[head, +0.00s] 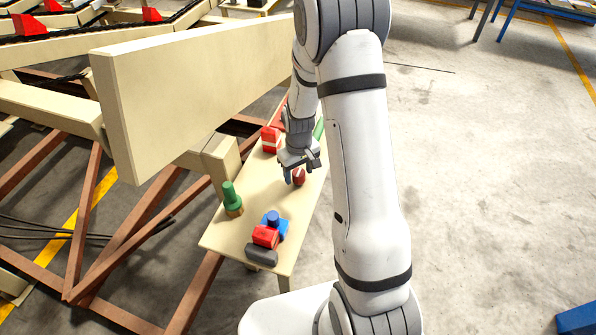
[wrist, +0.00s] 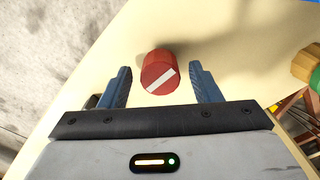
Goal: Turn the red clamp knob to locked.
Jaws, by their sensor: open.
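The red clamp knob (wrist: 156,62) is a short round red cylinder with a white stripe across its face, and the stripe lies diagonally in the wrist view. In the head view the red knob (head: 300,177) shows on the pale table, partly hidden by my gripper. My gripper (wrist: 160,70) is open, with one blue finger on each side of the knob and a visible gap on both sides. In the head view my gripper (head: 293,176) points down over the table. I cannot tell from the stripe whether the knob is locked.
The pale table (head: 222,240) also bears a red block with a white band (head: 271,140), a green peg piece (head: 230,195), and a blue and red piece with a dark roller (head: 262,255) at the near end. A large beam (head: 180,85) stands to the left.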

